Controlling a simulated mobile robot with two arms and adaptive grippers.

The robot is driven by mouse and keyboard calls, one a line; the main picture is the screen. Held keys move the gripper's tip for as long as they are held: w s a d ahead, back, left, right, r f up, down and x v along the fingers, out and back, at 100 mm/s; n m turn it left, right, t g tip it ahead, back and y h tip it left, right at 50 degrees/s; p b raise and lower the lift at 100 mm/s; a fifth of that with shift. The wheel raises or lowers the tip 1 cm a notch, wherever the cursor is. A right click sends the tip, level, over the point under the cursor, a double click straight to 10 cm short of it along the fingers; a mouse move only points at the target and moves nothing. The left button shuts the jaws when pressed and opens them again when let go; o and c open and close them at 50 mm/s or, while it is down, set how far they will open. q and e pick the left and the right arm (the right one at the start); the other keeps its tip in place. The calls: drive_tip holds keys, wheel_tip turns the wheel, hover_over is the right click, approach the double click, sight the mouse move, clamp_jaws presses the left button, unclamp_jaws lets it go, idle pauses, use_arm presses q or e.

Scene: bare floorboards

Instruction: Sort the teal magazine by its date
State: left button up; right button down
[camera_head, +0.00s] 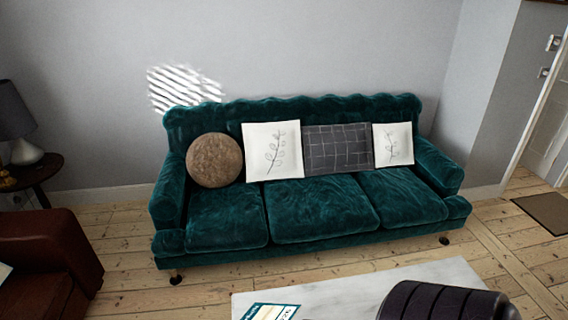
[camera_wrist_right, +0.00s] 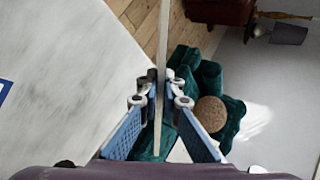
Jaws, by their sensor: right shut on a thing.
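My right gripper (camera_wrist_right: 160,100) is shut on a thin flat thing (camera_wrist_right: 163,45), seen edge-on in the right wrist view. Only its pale edge shows, so I cannot tell its cover colour or whether it is the teal magazine. In the head view, a flat printed item with a teal border (camera_head: 268,312) lies on the white marble tabletop (camera_head: 350,292), cut off by the bottom edge. Its print is too small to read. A blue patch (camera_wrist_right: 4,90) shows at the left edge of the wrist view, on the marble. My left gripper is not in view.
A teal velvet sofa (camera_head: 322,205) with several cushions stands beyond the table. A brown leather armchair (camera_head: 50,255) is at the left, by a dark side table (camera_head: 35,172) with a lamp (camera_head: 18,120). Bare floorboards (camera_head: 200,293) lie between table and sofa.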

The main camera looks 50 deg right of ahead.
drive_tip(key=shift+d+r, duration=0.3)
drive_tip(key=shift+d, duration=0.55)
drive_tip(key=shift+d+f, duration=0.15)
drive_tip(key=shift+d, duration=0.15)
drive_tip(key=shift+f, duration=0.3)
use_arm(q)
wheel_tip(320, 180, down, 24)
drive_tip(key=b, duration=2.4)
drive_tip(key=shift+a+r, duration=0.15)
use_arm(e)
drive_tip(key=s+f+t, duration=0.1)
drive_tip(key=s+f, duration=0.1)
drive_tip(key=f, duration=0.7)
drive_tip(key=s+f+t, duration=0.2)
drive_tip(key=f, duration=0.7)
drive_tip(key=shift+s+d, duration=0.15)
drive_tip(key=shift+s, duration=0.1)
drive_tip(key=c, duration=2)
unclamp_jaws()
drive_tip(key=shift+c, duration=0.2)
drive_tip(key=shift+s, duration=0.1)
